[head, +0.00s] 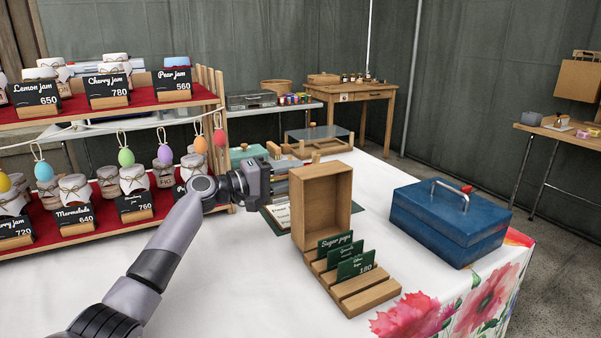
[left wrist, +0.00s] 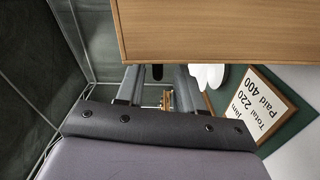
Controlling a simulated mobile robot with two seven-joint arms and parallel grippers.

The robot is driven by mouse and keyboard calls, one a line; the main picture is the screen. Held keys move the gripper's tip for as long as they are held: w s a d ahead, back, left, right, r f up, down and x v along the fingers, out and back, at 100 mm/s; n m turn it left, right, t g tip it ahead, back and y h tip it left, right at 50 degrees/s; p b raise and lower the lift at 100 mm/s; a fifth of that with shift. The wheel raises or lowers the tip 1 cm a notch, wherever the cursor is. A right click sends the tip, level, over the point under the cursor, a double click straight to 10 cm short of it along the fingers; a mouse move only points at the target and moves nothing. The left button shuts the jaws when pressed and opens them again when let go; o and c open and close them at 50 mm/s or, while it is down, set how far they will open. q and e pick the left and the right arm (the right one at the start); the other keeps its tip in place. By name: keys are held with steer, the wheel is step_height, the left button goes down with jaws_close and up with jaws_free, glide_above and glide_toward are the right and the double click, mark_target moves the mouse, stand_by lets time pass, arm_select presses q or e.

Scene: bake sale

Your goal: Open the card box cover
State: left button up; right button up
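The wooden card box stands on the white-clothed table in the head view. Its hollow cover (head: 326,203) stands upright behind the slotted base (head: 365,292), which holds dark green cards (head: 356,263) with white lettering. My left gripper (head: 283,178) is at the upper left of the cover, pointing right, its tips close to the cover's left side and partly hidden. In the left wrist view a wooden surface (left wrist: 220,30), likely the cover, fills the top. The left fingers (left wrist: 157,82) are apart with nothing seen between them. Contact with the cover cannot be told. My right gripper is not in view.
A blue metal box (head: 450,222) with a handle stands right of the card box. A jar display (head: 110,112) is at the left. A green board (head: 277,217) with a paper, lettered in the wrist view (left wrist: 257,105), lies behind the cover. The front-middle cloth is clear.

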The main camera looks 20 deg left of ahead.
arm_select(q)
steer(key=shift+v, duration=2.05)
